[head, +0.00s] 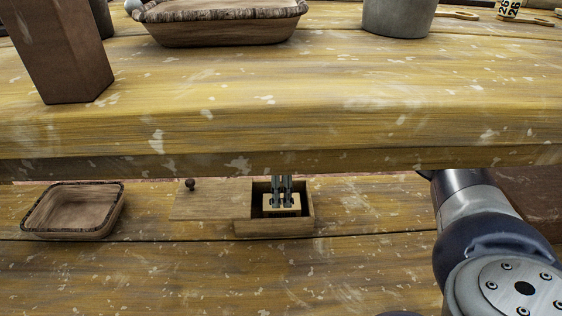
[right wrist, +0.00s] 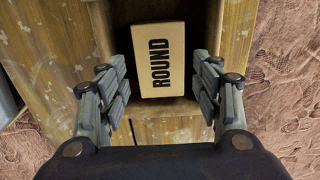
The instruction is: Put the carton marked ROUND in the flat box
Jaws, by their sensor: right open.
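The tan carton marked ROUND (head: 282,211) sits inside a low wooden box (head: 274,228) on the lower shelf. The box is open, with its knobbed lid (head: 212,204) off to the left side. In the right wrist view the carton (right wrist: 158,60) shows its black lettering and lies within the box walls (right wrist: 168,130). My right gripper (head: 282,200) reaches down over the carton in the head view. In the right wrist view its fingers (right wrist: 163,88) are open on either side of the carton, with visible gaps. My left gripper is not in view.
A shallow wooden tray (head: 75,228) stands empty on the lower shelf at left. The upper tabletop (head: 280,110) overhangs the box. On it stand a brown block-like vessel (head: 65,60), a larger tray (head: 220,33) and a grey pot (head: 398,18). The front lower shelf is clear.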

